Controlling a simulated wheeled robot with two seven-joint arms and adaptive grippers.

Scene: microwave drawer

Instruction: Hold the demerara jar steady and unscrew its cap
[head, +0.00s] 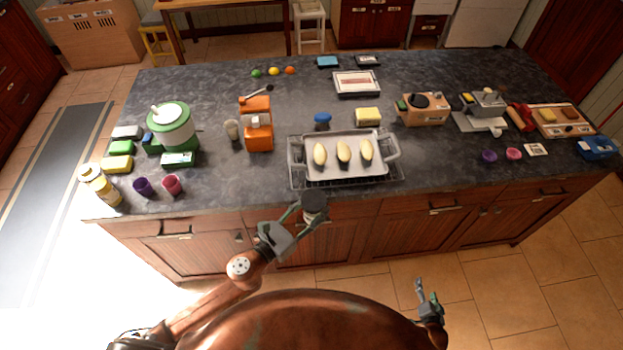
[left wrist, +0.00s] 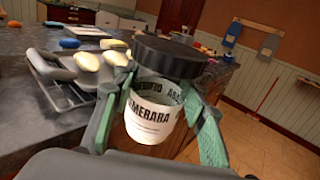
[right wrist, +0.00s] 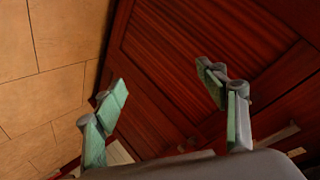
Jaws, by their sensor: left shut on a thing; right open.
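The demerara jar (left wrist: 155,118) has a white label with dark lettering and a wide black cap (left wrist: 168,57), which sits on top of it. My left gripper (head: 305,212) is shut on the jar, with one finger on each side of its body, and holds it in front of the counter's near edge. In the head view the cap (head: 314,199) shows from above and hides most of the jar. My right gripper (head: 427,293) is open and empty, low and to the right, well apart from the jar. Its spread fingers show in the right wrist view (right wrist: 168,100).
A grey tray (head: 325,172) with several pale oval items stands on a wire rack at the counter's near edge, just behind the jar. An orange machine (head: 257,130) stands left of it. Cabinet drawers (head: 430,209) face me.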

